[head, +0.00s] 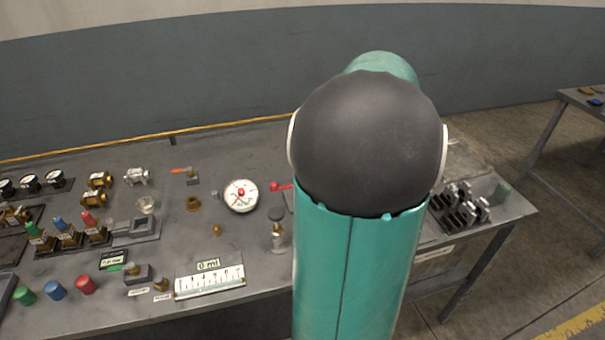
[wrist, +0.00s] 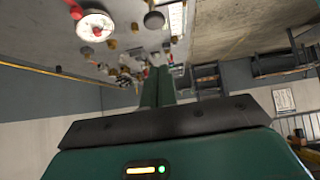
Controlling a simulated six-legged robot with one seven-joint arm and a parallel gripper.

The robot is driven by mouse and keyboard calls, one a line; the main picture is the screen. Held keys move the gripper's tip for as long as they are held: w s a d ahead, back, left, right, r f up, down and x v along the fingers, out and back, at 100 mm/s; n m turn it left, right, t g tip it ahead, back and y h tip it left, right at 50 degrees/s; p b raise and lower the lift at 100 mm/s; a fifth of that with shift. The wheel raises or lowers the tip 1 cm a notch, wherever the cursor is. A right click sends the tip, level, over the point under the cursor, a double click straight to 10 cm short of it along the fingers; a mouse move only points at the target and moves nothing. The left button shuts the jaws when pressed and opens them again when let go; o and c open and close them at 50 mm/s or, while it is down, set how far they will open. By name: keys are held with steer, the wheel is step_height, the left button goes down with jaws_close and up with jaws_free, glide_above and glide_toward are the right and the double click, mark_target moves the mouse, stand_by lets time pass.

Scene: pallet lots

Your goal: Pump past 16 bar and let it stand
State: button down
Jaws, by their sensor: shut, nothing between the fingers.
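A round white pressure gauge (head: 241,195) with red on its dial lies on the grey bench, left of my arm in the head view. Its reading is too small to make out. The gauge shows at the upper left of the wrist view (wrist: 95,25). A red lever (head: 281,187) stands just right of the gauge, partly hidden by my arm. A dark round knob (head: 277,214) sits on a metal post below it. I cannot tell which part is the pump. My gripper (wrist: 158,72) is shut and empty, above the bench; my arm hides it in the head view.
Brass fittings (head: 193,204), coloured plugs (head: 86,285), a white scale marked 0 ml (head: 209,281) and small gauges (head: 30,183) crowd the bench's left side. A dark slotted rack (head: 462,205) stands at the right end. Another table (head: 580,98) is far right.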

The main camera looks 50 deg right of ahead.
glide_above(272, 214)
steer(key=s+d, duration=0.2)
steer(key=f, duration=0.6)
steer(key=shift+w+d, duration=0.1)
steer(key=shift+w, duration=0.15)
step_height(272, 214, down, 2)
steer(key=shift+d+f, duration=0.15)
steer(key=shift+f, duration=0.65)
steer(key=shift+s+f, duration=0.1)
steer(key=shift+f, duration=1.8)
